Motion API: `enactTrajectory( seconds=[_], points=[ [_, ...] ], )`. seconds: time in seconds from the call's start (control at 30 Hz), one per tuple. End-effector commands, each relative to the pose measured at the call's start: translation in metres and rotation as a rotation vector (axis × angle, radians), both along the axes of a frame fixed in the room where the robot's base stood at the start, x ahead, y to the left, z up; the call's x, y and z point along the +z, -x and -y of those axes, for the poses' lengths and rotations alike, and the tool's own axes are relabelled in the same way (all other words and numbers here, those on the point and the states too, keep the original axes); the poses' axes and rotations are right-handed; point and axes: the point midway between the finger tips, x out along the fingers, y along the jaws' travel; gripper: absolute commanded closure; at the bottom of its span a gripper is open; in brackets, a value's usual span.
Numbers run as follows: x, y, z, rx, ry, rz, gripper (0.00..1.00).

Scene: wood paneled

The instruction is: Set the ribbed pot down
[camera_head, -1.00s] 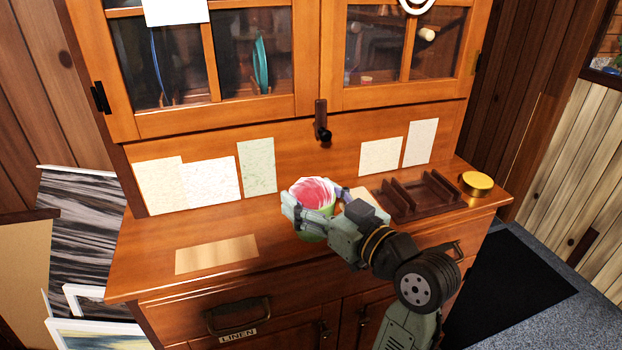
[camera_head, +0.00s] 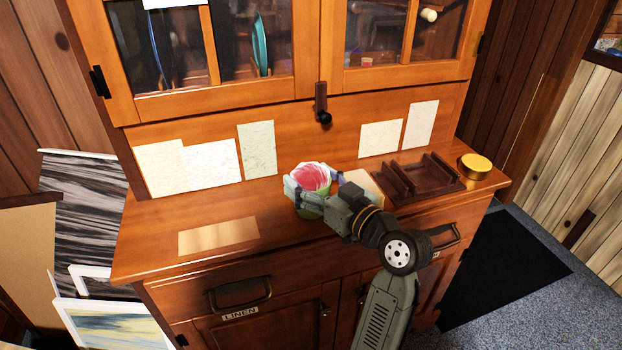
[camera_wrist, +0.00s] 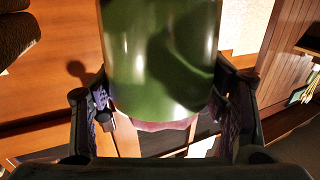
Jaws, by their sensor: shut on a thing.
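The ribbed pot, green outside (camera_head: 311,213) with a pink and white inside, is at the middle of the wooden cabinet counter (camera_head: 150,255). My gripper (camera_head: 305,190) is shut on the pot, with fingers on either side of it. In the wrist view, the smooth-looking green wall of the pot (camera_wrist: 160,60) fills the middle, between the fingers of my gripper (camera_wrist: 163,108). The pot looks about upright. Its base is partly hidden by my gripper, and I cannot tell whether it touches the counter.
A dark wooden rack (camera_head: 420,180) and a gold round tin (camera_head: 474,166) stand to the right. A tan sheet (camera_head: 218,237) lies on the left counter. Papers (camera_head: 212,162) lean against the back panel. A pale block (camera_head: 362,183) is close behind my gripper. The far left counter is clear.

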Motion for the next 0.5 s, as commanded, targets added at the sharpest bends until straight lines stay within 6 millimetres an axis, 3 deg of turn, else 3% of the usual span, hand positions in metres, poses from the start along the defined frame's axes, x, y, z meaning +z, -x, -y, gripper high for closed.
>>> enactTrajectory(
  seconds=[0.07,0.1,0.37,0.5],
  points=[
    [-0.0034,0.0002,0.0,0.0,-0.001,0.002,0.74],
    [-0.0022,0.0001,0.0,0.0,0.0,0.0,0.3],
    [-0.0021,0.0001,0.0,0.0,0.001,-0.001,0.13],
    [-0.0021,0.0001,0.0,0.0,0.001,-0.001,0.13]
  ],
)
